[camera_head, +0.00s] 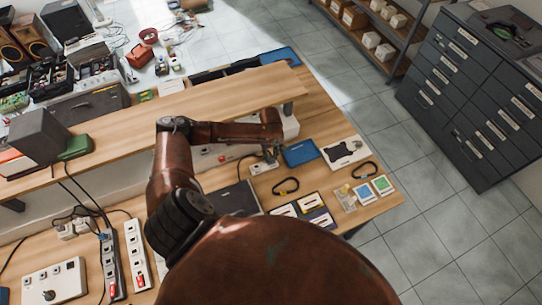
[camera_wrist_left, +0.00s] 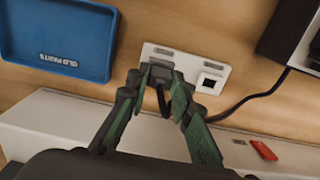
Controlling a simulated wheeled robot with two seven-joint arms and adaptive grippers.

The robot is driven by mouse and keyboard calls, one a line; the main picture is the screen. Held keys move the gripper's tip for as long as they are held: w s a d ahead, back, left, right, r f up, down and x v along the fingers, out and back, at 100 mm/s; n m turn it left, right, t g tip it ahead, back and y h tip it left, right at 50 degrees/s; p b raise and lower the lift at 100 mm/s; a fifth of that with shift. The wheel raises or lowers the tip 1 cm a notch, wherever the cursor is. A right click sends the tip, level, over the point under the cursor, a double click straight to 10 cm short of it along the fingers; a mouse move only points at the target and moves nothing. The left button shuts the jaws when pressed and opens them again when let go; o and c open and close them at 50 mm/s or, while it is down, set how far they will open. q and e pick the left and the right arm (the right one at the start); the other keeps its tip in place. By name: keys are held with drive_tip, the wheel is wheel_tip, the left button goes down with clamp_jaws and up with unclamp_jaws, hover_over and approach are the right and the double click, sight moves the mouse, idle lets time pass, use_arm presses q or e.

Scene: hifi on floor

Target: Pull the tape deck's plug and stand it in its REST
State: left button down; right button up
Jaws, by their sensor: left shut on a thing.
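My left gripper (camera_head: 269,156) reaches down under the front of the wooden shelf to a small white plate (camera_head: 257,169) on the bench. In the left wrist view its green-padded fingers (camera_wrist_left: 162,78) are shut on a dark grey plug (camera_wrist_left: 160,71). The plug is over the left part of the white plate (camera_wrist_left: 189,62); I cannot tell whether it is seated in it or just above. A square dark opening (camera_wrist_left: 208,82) shows on the plate's right part. A black cable (camera_wrist_left: 250,98) runs from the right to behind the fingers. My right gripper is in neither view.
A blue tray (camera_head: 300,152) marked "OLD PARTS" lies beside the plate. A raised wooden shelf (camera_head: 185,104) and a white housing with a red switch (camera_wrist_left: 263,150) are close to the gripper. Power strips (camera_head: 136,256) stand at lower left. Cards and cable loops lie right.

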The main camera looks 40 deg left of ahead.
use_arm(q)
drive_tip(key=c, duration=1.6)
unclamp_jaws()
drive_tip(key=shift+a+r+p, duration=0.1)
drive_tip(key=shift+r+p, duration=3.2)
drive_tip(key=shift+r, duration=5.2)
